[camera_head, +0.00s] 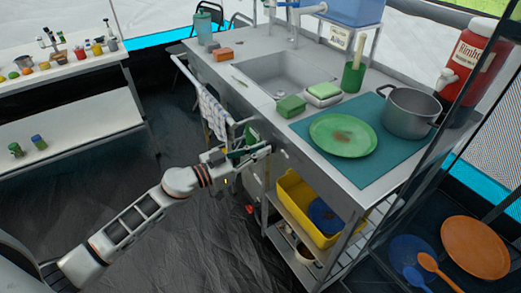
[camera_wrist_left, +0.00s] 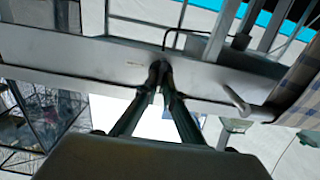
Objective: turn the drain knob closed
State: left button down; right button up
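My left gripper (camera_head: 262,150) is at the front panel of the steel sink counter (camera_head: 232,92), just below its front edge. In the left wrist view, the two dark fingers (camera_wrist_left: 161,74) come together with their tips against the steel panel (camera_wrist_left: 110,62). The fingers look shut or nearly so. I cannot make out the drain knob clearly; a small dark piece shows at the fingertips, and I cannot tell whether it is the knob. The sink basin (camera_head: 285,76) is empty. My right gripper is not in view.
A towel (camera_head: 215,112) hangs on the front rail, close to my left gripper. A yellow bin (camera_head: 296,204) is on the shelf below. A green plate (camera_head: 342,136) and a pot (camera_head: 408,112) stand on the counter. The floor in front is mostly clear.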

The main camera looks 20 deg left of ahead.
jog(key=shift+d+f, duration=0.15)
pick_arm(q)
jog(key=shift+r, duration=0.1)
jog(key=shift+s+d+f+m+p, duration=0.15)
jog(key=shift+m+p, duration=0.1)
jog(key=shift+m, duration=2.75)
jog(key=shift+w+f+m+p, duration=0.1)
jog(key=shift+m+p, duration=0.2)
jog(key=shift+m, duration=2.7)
jog(key=shift+s+d+f+m+p, duration=0.15)
jog(key=shift+m+p, duration=0.1)
jog(key=shift+m, duration=2.75)
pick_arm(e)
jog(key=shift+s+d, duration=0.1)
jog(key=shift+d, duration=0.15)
pick_arm(q)
jog(key=shift+a, duration=0.1)
